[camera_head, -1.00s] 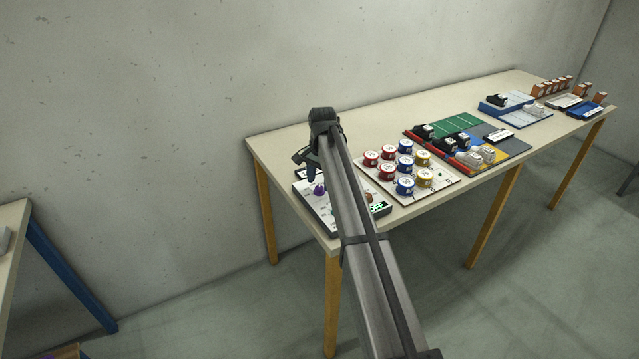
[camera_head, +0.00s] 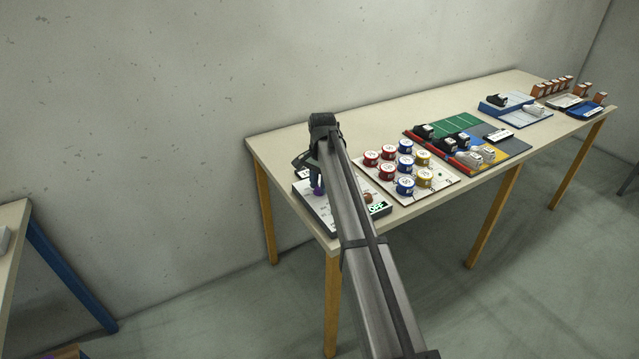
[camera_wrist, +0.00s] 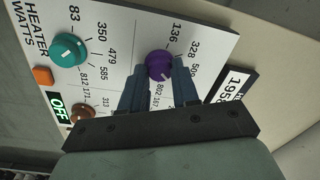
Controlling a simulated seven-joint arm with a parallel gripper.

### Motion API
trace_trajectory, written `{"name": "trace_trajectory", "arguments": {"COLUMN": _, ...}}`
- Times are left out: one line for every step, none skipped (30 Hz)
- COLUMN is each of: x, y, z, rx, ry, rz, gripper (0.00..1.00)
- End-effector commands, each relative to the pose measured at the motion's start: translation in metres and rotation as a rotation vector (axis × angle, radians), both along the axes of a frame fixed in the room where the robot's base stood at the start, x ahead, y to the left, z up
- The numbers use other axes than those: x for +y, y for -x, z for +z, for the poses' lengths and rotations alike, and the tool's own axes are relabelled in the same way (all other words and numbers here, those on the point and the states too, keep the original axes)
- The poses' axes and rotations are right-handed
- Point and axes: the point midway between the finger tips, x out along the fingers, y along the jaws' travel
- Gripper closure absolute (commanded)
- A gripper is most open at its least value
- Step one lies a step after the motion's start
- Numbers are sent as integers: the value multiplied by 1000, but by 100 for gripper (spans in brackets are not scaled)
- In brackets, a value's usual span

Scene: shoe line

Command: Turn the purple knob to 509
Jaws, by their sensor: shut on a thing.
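The purple knob (camera_wrist: 158,64) sits on a white panel (camera_wrist: 115,20) with printed numbers around it, among them 136, 328 and 802. One number at its upper right is partly hidden by a finger and starts with 50. My gripper (camera_wrist: 160,80) has its two fingers on either side of the knob and is shut on it. In the head view my gripper (camera_head: 316,180) is down at the panel (camera_head: 318,216), and only a bit of the purple knob (camera_head: 317,191) shows below the fingers. The knob's pointer mark is hard to make out.
A teal knob (camera_wrist: 68,50), a brown knob (camera_wrist: 82,113), an orange button (camera_wrist: 42,75) and a green OFF display (camera_wrist: 58,105) share the panel. Red, blue and yellow round pieces (camera_head: 405,165) stand to the right on the table.

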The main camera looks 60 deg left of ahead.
Motion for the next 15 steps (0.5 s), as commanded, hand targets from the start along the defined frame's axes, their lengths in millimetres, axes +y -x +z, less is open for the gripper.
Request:
{"name": "trace_trajectory", "arguments": {"x": 0, "y": 0, "z": 0, "rx": 0, "ry": 0, "rz": 0, "gripper": 92}}
{"name": "trace_trajectory", "arguments": {"x": 0, "y": 0, "z": 0, "rx": 0, "ry": 0, "rz": 0, "gripper": 95}}
{"name": "trace_trajectory", "arguments": {"x": 0, "y": 0, "z": 0, "rx": 0, "ry": 0, "rz": 0, "gripper": 99}}
{"name": "trace_trajectory", "arguments": {"x": 0, "y": 0, "z": 0, "rx": 0, "ry": 0, "rz": 0, "gripper": 100}}
{"name": "trace_trajectory", "arguments": {"x": 0, "y": 0, "z": 0, "rx": 0, "ry": 0, "rz": 0, "gripper": 100}}
{"name": "trace_trajectory", "arguments": {"x": 0, "y": 0, "z": 0, "rx": 0, "ry": 0, "rz": 1, "gripper": 100}}
{"name": "trace_trajectory", "arguments": {"x": 0, "y": 0, "z": 0, "rx": 0, "ry": 0, "rz": 3, "gripper": 100}}
{"name": "trace_trajectory", "arguments": {"x": 0, "y": 0, "z": 0, "rx": 0, "ry": 0, "rz": 6, "gripper": 100}}
{"name": "trace_trajectory", "arguments": {"x": 0, "y": 0, "z": 0, "rx": 0, "ry": 0, "rz": 12, "gripper": 100}}
{"name": "trace_trajectory", "arguments": {"x": 0, "y": 0, "z": 0, "rx": 0, "ry": 0, "rz": 17, "gripper": 100}}
{"name": "trace_trajectory", "arguments": {"x": 0, "y": 0, "z": 0, "rx": 0, "ry": 0, "rz": 25, "gripper": 100}}
{"name": "trace_trajectory", "arguments": {"x": 0, "y": 0, "z": 0, "rx": 0, "ry": 0, "rz": 38, "gripper": 100}}
{"name": "trace_trajectory", "arguments": {"x": 0, "y": 0, "z": 0, "rx": 1, "ry": 0, "rz": 50, "gripper": 100}}
{"name": "trace_trajectory", "arguments": {"x": 0, "y": 0, "z": 0, "rx": 0, "ry": 0, "rz": 63, "gripper": 100}}
{"name": "trace_trajectory", "arguments": {"x": 0, "y": 0, "z": 0, "rx": 0, "ry": 0, "rz": 84, "gripper": 100}}
